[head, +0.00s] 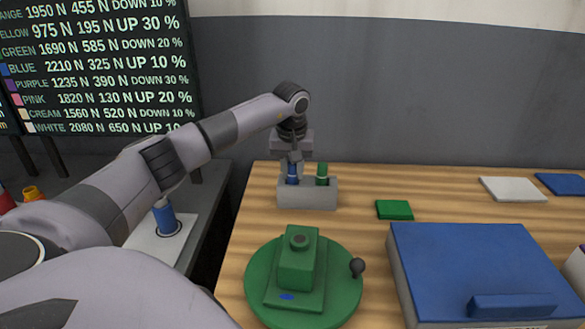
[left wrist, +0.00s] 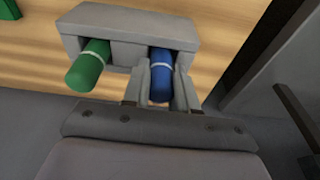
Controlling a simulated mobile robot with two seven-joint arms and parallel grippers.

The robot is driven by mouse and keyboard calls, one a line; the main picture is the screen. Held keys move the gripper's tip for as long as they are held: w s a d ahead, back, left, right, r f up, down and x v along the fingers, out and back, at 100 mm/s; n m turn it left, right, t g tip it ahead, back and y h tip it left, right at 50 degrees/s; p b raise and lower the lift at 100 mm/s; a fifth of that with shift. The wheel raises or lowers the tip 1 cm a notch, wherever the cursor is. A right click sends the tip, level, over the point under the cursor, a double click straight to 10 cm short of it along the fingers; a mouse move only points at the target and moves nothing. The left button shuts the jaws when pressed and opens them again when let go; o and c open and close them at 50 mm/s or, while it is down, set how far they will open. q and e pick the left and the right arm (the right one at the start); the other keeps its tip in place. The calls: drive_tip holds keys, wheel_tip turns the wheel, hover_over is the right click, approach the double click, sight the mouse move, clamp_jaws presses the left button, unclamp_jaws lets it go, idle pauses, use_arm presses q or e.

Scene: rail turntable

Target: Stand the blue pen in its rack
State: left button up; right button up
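The grey rack (head: 307,196) stands at the back left of the wooden table; its front face also shows in the left wrist view (left wrist: 125,22). The blue pen (head: 292,179) is upright in the rack's left slot in the head view. In the left wrist view the blue pen (left wrist: 160,75) shows end on, with a pale band. My left gripper (head: 292,164) is above the rack, its fingers close on both sides of the blue pen (left wrist: 159,88) and apparently shut on it. My right gripper is out of view.
A green pen (head: 322,176) stands in the other slot. A green turntable (head: 258,300) with a green block (head: 298,264) is in front. A blue-lidded box (head: 480,260) is at right. A green tile (head: 394,210) lies between. A blue cylinder (head: 165,217) stands left.

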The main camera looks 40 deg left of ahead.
use_arm(q)
drive_tip(key=o, duration=0.4)
drive_tip(key=shift+s+d+r, duration=0.1)
drive_tip(key=shift+s+r, duration=0.05)
drive_tip(key=shift+r, duration=1)
drive_tip(key=shift+s+d+r, duration=0.15)
drive_tip(key=shift+s+r, duration=0.05)
drive_tip(key=shift+r, duration=1)
drive_tip(key=shift+s+d+r, duration=0.1)
drive_tip(key=shift+s+r, duration=0.05)
drive_tip(key=shift+r, duration=1)
